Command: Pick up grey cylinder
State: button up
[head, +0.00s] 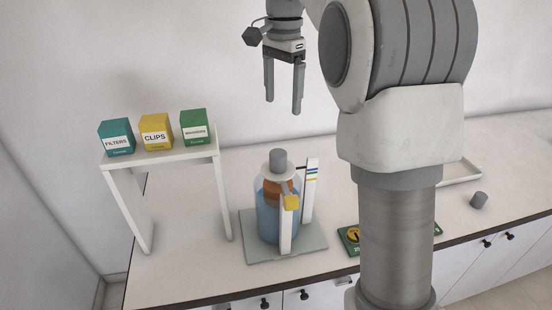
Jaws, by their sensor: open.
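A small grey cylinder (479,199) stands on the counter at the right, near the front edge. Another grey cylindrical piece (278,160) sits on top of the bottle (268,222), at its white collar. My gripper (283,105) is open and empty, fingers pointing down. In the picture it appears above the bottle, well to the left of the cylinder at the right. How far it is from the bottle in depth I cannot tell.
The bottle stands on a pale base plate (256,253) with white uprights beside it. A white stand (184,155) at the left bears three labelled boxes. A green card (349,240) and a white tray (462,172) are partly hidden behind my arm.

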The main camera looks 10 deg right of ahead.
send_near(279, 153)
jog(key=f, duration=0.5)
jog(key=shift+d+f, duration=0.1)
jog(key=shift+d, duration=0.2)
jog(key=shift+a+f, duration=0.2)
jog(key=shift+f, duration=1.15)
jog(key=shift+a+f, duration=0.15)
jog(key=shift+f, duration=1.2)
grip_shut()
jog(key=shift+r, duration=0.1)
jog(key=shift+r, duration=0.55)
notch_tip(279, 153, up, 3)
jog(key=shift+w+f, duration=0.1)
jog(key=shift+f, duration=0.1)
jog(key=s+d+r+b, duration=0.1)
jog(key=s+d+r, duration=0.2)
jog(key=d+r, duration=0.4)
jog(key=d, duration=0.4)
jog(key=shift+s+d, duration=0.15)
jog(key=shift+s, duration=0.05)
